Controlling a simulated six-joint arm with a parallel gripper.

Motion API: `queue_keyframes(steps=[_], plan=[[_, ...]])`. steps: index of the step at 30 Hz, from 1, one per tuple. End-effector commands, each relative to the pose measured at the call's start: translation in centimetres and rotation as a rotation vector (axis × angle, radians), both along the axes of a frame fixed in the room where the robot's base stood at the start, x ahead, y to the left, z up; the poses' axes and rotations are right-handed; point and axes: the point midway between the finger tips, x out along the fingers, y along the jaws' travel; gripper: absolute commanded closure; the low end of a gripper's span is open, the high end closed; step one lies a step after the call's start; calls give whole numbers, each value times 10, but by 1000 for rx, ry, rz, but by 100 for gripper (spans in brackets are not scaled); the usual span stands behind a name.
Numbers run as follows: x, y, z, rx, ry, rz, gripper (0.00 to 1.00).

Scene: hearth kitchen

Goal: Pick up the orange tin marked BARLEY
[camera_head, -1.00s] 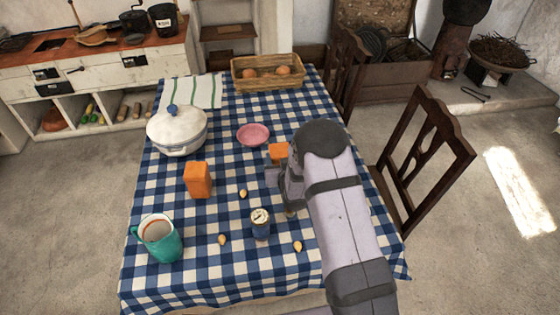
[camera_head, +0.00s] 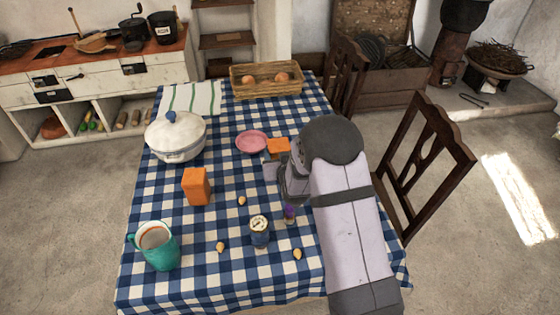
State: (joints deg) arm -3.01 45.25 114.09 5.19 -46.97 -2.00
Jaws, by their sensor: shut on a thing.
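An orange tin (camera_head: 278,146) is at my gripper (camera_head: 274,160), right of the pink bowl. My gripper is shut on it, and the gripper and arm hide its lower part. It appears to be held a little above the cloth. A second orange tin (camera_head: 196,187) stands upright on the checked cloth, left of the middle and apart from my gripper. No marking is readable on either tin, so I cannot tell which one says BARLEY.
The table (camera_head: 215,275) also holds a white lidded pot (camera_head: 176,138), pink bowl (camera_head: 251,142), teal mug (camera_head: 155,246), blue jar (camera_head: 259,231), several small nut-like things and an egg basket (camera_head: 266,80). A small purple thing (camera_head: 290,213) shows beside my arm. A chair (camera_head: 420,160) stands right.

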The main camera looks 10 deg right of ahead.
Motion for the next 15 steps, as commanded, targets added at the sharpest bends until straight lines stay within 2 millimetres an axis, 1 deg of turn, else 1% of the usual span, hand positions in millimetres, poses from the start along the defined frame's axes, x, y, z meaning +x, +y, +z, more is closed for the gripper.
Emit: queue_keyframes(steps=[1,6,12,15], plan=[[1,0,10,0,-8,0,77],[1,0,31,0,-8,0,77],[1,0,46,0,-5,-1,77],[1,0,49,0,-3,-1,77]])
